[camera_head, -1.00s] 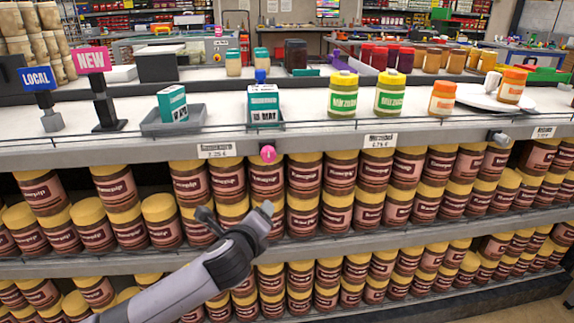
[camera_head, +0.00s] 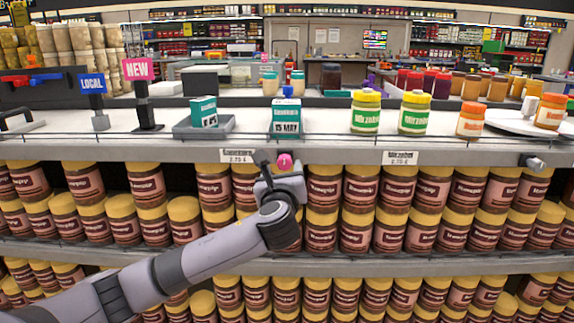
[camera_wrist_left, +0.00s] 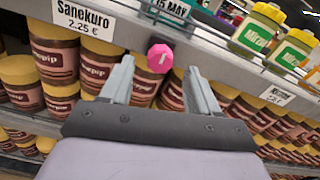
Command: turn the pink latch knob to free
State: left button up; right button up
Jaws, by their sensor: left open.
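The pink latch knob (camera_head: 284,161) sits on the front edge of the upper shelf, below a teal box in a grey tray. It also shows in the left wrist view (camera_wrist_left: 160,57), with a small white mark on its face. My left gripper (camera_head: 277,172) is right at the knob in the head view, and its wrist hides part of the jars behind. In the left wrist view the left gripper's fingers (camera_wrist_left: 160,80) are open, with the knob between and just beyond the tips. I cannot tell whether they touch it. My right gripper is not in view.
The grey shelf edge (camera_head: 330,157) runs across, with a price tag (camera_head: 237,155) left of the knob. Brown jars with yellow lids (camera_head: 359,190) fill the shelves below. The teal box (camera_head: 286,118) stands above the knob, and green-labelled jars (camera_head: 366,112) stand to its right.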

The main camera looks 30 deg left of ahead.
aim_at(284, 164)
pick_arm(q)
jog(key=shift+b+x, duration=0.3)
jog(key=shift+x, duration=2.55)
jog(key=c, duration=1)
